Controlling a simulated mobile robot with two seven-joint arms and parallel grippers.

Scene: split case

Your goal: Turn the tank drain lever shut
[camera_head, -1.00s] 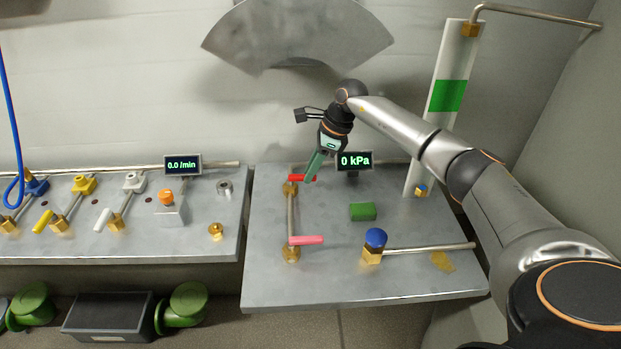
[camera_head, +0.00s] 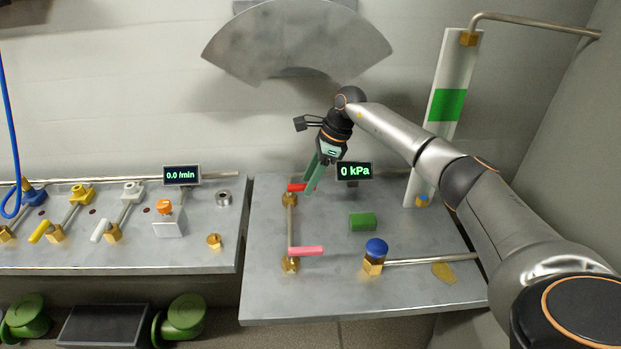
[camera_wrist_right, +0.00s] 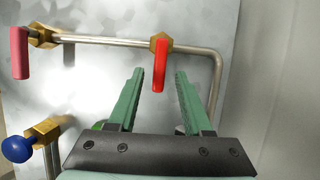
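A red lever (camera_head: 296,188) sits on a brass valve (camera_head: 289,200) at the far end of a pipe on the right-hand plate. A pink lever (camera_head: 306,250) sits on a second brass valve at the pipe's near end. No label shows which is the tank drain lever. My right gripper (camera_head: 310,190) is at the red lever, fingers pointing down. In the right wrist view, my right gripper (camera_wrist_right: 160,74) is open, with the red lever (camera_wrist_right: 159,68) between its fingertips and a gap on each side. The pink lever (camera_wrist_right: 20,52) is off to the left. My left gripper is not in view.
A "0 kPa" display (camera_head: 354,172) stands just right of the gripper. A green block (camera_head: 362,221) and a blue-knobbed valve (camera_head: 376,247) are on the same plate. A tall white gauge with a green band (camera_head: 447,105) stands at right. Coloured valves line the left bench (camera_head: 200,256).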

